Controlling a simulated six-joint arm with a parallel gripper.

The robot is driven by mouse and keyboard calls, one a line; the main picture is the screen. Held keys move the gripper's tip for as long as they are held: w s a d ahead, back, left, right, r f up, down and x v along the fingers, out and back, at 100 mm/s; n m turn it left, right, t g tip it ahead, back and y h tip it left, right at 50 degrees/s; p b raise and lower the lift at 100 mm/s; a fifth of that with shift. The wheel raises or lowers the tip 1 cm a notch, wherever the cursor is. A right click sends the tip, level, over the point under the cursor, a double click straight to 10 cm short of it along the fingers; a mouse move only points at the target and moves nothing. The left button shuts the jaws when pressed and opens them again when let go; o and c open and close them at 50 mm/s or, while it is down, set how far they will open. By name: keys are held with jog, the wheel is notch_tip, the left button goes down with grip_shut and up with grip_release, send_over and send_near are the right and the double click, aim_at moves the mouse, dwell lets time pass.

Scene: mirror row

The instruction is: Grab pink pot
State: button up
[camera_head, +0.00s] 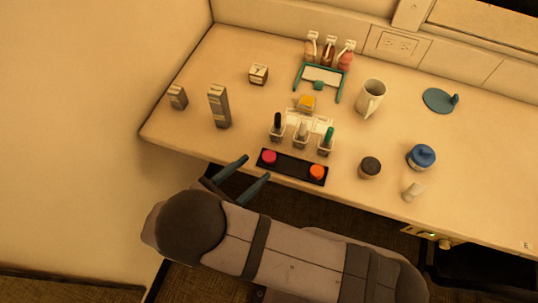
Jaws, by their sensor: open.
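A pink pot (269,157), small and round-topped, sits at the left end of a black tray (292,166) at the counter's front edge. An orange pot (317,172) sits at the tray's right end. My gripper (257,166) is open, with its two blue-grey fingers apart and nothing visible between them. Its fingertips point up and right, just to the left and front of the pink pot, near the counter's edge. I cannot tell the height of the fingers over the counter or whether they touch the tray.
Several small bottles (301,137) stand behind the tray. A teal-framed mirror (322,76), a yellow item (306,103) and a white mug (371,98) are farther back. A dark-lidded jar (370,167) and a blue jar (421,157) stand right. Grey boxes (219,106) stand left.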

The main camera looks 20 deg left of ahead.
aim_at(266, 159)
jog(key=shift+p+x, duration=0.9)
jog(key=shift+x, duration=1.6)
jog(key=c, duration=1.2)
